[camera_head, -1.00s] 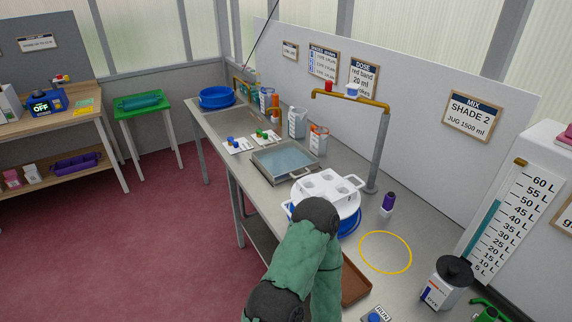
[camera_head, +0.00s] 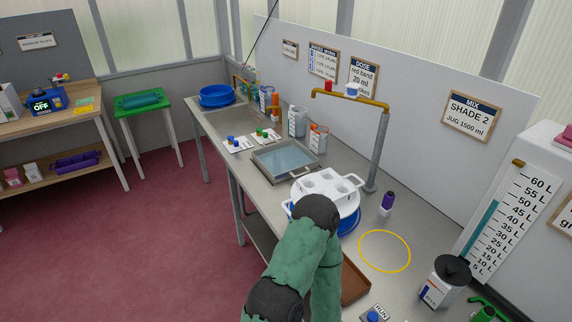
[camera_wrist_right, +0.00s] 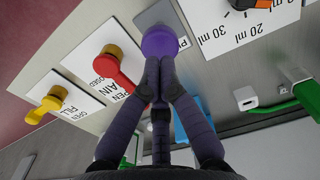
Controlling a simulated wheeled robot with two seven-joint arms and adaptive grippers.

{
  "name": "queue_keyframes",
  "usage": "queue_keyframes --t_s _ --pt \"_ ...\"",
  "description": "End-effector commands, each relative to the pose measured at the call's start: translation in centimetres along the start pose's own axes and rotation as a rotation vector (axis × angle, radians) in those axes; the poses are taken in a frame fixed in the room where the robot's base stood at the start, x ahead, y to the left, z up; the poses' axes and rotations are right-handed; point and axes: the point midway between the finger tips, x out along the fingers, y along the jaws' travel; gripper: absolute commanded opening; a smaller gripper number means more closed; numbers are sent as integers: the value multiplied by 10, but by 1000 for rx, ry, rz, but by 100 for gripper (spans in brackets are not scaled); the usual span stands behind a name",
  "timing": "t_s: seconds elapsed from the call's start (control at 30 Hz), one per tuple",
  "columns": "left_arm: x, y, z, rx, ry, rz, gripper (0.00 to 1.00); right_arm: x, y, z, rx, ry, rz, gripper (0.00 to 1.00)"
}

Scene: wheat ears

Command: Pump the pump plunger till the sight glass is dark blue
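A round purple knob (camera_wrist_right: 160,42), which looks like the pump plunger's top, shows in the right wrist view beside a label that begins with "P". My right gripper (camera_wrist_right: 159,66) has its two fingertips together at the near edge of the knob. The tips seem to touch it, but the fingers are not around it. The plunger's shaft is hidden. I cannot make out a sight glass for certain; a blue patch (camera_wrist_right: 190,115) is partly hidden behind the fingers. In the head view one of my green arms rises from the bottom, its gripper out of sight. My left gripper is not seen.
Red (camera_wrist_right: 115,65) and yellow (camera_wrist_right: 42,112) valve handles sit left of the purple knob, and a green handle (camera_wrist_right: 308,97) to the right. In the head view, a litre scale (camera_head: 513,215) stands right of the bench, with a white rack (camera_head: 327,190) and yellow ring (camera_head: 385,251) on it.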

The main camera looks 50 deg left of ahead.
Motion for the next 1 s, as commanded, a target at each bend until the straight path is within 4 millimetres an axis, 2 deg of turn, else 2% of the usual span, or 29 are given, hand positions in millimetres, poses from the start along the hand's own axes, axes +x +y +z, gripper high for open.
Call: queue_keyframes --t_s 0.1,0.6,1.0 --pt "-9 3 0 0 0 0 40 -14 0 0 1 2 0 0" --pt "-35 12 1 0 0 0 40 -54 0 0 -1 1 0 0" --pt "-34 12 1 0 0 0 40 -54 0 0 0 1 0 0"
